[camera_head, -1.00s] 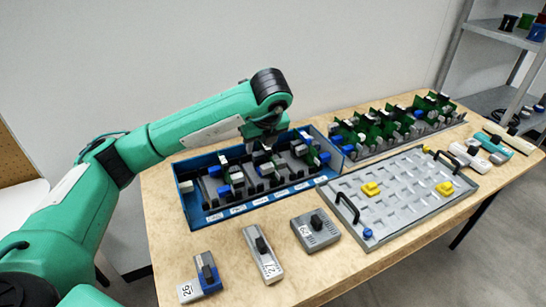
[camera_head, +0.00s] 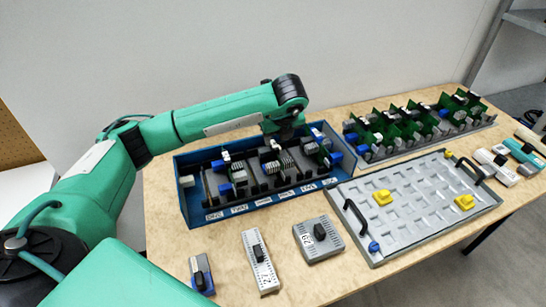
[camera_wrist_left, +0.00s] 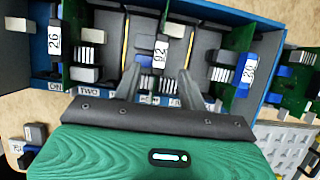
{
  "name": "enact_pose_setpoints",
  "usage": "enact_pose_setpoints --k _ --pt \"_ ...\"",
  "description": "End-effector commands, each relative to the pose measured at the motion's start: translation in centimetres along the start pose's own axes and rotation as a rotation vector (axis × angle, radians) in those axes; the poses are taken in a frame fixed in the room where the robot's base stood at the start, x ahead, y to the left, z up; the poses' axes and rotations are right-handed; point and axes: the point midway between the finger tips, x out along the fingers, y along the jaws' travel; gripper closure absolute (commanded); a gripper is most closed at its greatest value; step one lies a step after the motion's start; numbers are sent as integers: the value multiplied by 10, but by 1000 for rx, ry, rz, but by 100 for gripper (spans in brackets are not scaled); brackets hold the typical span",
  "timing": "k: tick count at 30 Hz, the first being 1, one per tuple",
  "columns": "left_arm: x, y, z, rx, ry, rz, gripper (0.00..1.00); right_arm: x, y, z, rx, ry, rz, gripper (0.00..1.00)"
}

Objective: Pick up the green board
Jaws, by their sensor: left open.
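My left gripper (camera_head: 284,140) hangs over the back middle of the blue box (camera_head: 190,207). More green boards (camera_head: 410,110) stand upright in the rack at the back right. Which green board is meant cannot be told. My right gripper is out of view.
A grey tray (camera_head: 415,215) with black handles and yellow pieces lies right of the box. Grey modules (camera_head: 260,262) stand along the front of the wooden table (camera_head: 225,245). More modules (camera_head: 505,165) lie at the right end. Some bare tabletop shows between them.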

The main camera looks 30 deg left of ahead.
Motion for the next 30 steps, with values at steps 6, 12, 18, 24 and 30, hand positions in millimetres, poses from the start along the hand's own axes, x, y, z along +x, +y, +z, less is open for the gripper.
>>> enact_pose_setpoints --k 6,12,18,24,30 --pt "14 1 0 0 1 2 58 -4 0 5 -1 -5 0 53" --pt "44 1 -1 0 2 3 58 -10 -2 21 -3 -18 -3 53" --pt "61 0 -1 0 0 0 58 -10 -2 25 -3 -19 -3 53" --pt "61 0 -1 0 0 -1 60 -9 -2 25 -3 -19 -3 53" --pt "61 0 -1 0 0 -1 99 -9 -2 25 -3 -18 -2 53"
